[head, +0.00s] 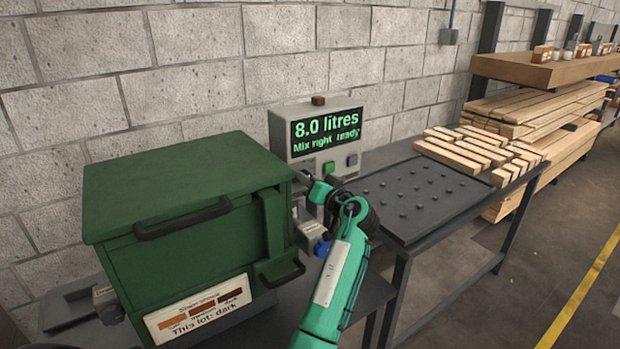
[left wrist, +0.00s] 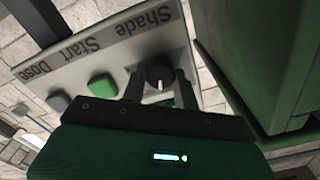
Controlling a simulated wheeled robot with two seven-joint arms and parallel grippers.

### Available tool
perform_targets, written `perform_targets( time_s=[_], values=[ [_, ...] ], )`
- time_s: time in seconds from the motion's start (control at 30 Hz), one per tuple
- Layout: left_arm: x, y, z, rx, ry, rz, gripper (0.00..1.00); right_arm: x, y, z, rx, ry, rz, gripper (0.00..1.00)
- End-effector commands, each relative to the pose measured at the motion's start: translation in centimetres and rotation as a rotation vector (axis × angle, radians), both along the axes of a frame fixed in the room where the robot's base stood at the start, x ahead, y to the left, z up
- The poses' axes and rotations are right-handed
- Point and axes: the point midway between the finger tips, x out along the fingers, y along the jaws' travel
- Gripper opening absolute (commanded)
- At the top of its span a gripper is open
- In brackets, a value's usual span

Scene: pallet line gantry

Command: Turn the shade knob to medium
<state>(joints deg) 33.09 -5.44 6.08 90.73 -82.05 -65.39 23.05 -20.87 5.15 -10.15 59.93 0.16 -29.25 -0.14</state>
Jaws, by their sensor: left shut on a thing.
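The shade knob (left wrist: 158,70) is a round black dial with a white pointer mark, under the upside-down word "Shade" in the left wrist view. My left gripper (left wrist: 158,82) has one finger on each side of it and is shut on it. The pointer mark points toward the gripper body; which setting it marks I cannot tell. In the head view my left gripper (head: 310,184) reaches the control box (head: 280,135) at its lower left front, and hides the knob. My right gripper is not in view.
A green start button (left wrist: 103,87) and a grey dose button (left wrist: 60,102) sit beside the knob. A large green bin (head: 185,190) stands close on the left; its label (head: 200,308) reads "This lot: dark". A dark studded table (head: 420,200) and timber stacks lie right.

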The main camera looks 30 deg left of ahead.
Motion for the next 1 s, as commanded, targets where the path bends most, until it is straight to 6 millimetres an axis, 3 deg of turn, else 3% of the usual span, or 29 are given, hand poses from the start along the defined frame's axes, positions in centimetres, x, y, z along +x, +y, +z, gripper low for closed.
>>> perform_targets(
  time_s=[0.13,1.0],
  values=[
    [0.0,0.0,0.4,0.056,0.129,0.000,0.07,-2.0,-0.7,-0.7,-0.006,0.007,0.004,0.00],
    [0.1,0.0,0.3,0.349,0.838,0.000,0.07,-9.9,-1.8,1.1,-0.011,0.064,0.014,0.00]
  ],
)
